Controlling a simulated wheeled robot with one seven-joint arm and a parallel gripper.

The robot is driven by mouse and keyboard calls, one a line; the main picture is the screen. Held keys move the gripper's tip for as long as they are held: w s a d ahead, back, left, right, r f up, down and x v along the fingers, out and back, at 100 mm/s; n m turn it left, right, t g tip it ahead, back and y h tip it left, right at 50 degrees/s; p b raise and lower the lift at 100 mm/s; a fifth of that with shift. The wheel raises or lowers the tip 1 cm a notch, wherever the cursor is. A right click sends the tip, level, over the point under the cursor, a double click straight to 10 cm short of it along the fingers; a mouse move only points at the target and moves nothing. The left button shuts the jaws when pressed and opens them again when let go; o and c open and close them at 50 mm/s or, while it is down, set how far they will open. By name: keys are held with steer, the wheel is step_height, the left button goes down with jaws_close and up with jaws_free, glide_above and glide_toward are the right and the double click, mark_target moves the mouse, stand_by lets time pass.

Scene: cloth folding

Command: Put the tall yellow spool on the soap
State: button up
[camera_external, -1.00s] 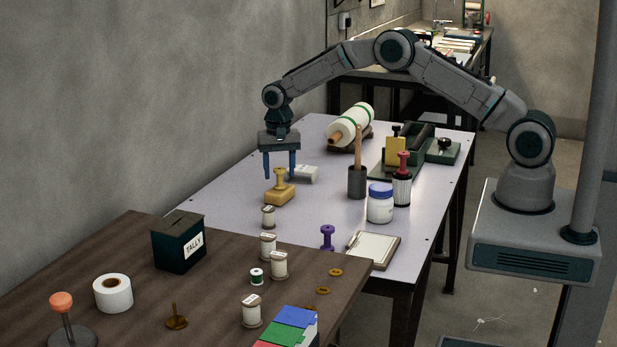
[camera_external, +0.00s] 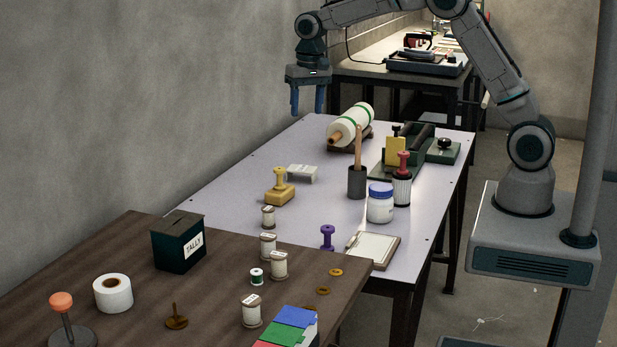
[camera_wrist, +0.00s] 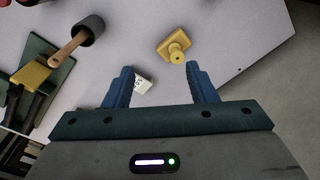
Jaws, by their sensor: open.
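The tall yellow spool (camera_external: 279,176) stands upright on a tan-yellow block that looks like the soap (camera_external: 279,196), on the pale table. Both also show in the wrist view, the spool (camera_wrist: 178,50) seen from above on the soap (camera_wrist: 165,45). My gripper (camera_external: 307,112) is open and empty, raised high above the far left part of the table, clear of the spool.
A white labelled block (camera_external: 301,173) lies just behind the soap. A dark cup with a wooden handle (camera_external: 357,182), a white jar (camera_external: 380,206) and a purple spool (camera_external: 327,236) stand nearby. Several thread spools stand on the brown table's side. The pale table's left side is mostly clear.

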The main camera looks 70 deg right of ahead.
steer(key=s+a+r+n+t, duration=0.1)
steer(key=s+r+n, duration=0.15)
steer(key=s, duration=0.75)
steer(key=s+a+r+n, duration=0.15)
steer(key=s+r, duration=0.25)
steer(key=s, duration=0.5)
steer(key=s+f+n+t, duration=0.1)
steer(key=s+f+n, duration=0.3)
steer(key=s, duration=1.1)
steer(key=shift+a, duration=0.15)
